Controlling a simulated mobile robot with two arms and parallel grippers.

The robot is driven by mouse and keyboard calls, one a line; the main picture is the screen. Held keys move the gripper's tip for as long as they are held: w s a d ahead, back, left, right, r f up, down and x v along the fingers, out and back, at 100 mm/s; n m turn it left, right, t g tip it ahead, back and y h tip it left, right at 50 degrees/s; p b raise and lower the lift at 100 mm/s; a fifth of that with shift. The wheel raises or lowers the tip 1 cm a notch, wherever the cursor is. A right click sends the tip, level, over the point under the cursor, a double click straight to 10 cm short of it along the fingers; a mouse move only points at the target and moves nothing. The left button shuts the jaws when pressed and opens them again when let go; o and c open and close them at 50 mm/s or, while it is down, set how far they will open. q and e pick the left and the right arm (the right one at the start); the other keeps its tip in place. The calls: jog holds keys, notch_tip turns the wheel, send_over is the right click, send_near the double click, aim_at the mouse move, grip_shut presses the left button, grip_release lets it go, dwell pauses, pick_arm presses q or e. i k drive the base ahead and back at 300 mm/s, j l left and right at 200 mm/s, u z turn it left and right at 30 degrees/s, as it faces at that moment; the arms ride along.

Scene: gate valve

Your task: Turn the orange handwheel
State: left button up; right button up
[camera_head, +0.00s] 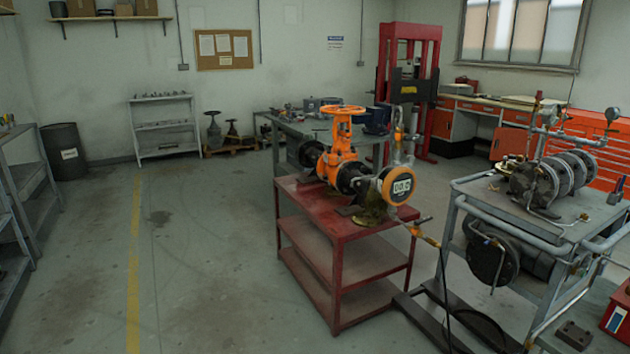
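The orange handwheel (342,110) lies flat on top of an orange gate valve (341,160) in the head view. The valve stands upright on a red shelved cart (342,229) right of the picture's middle. Neither of my grippers shows in the view, so nothing of mine is seen near the handwheel.
A grey trolley (540,225) with flanged pipework stands close on the right. A dark hose and low frame lie on the floor between it and the red cart. Open floor (190,240) lies left of the red cart. A grey shelf (28,190) stands at the left edge.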

aim_at(341, 110)
jog(key=i+j+u, duration=0.2)
jog(key=i, duration=2)
jog(key=k+l, duration=0.05)
jog(key=l, duration=0.05)
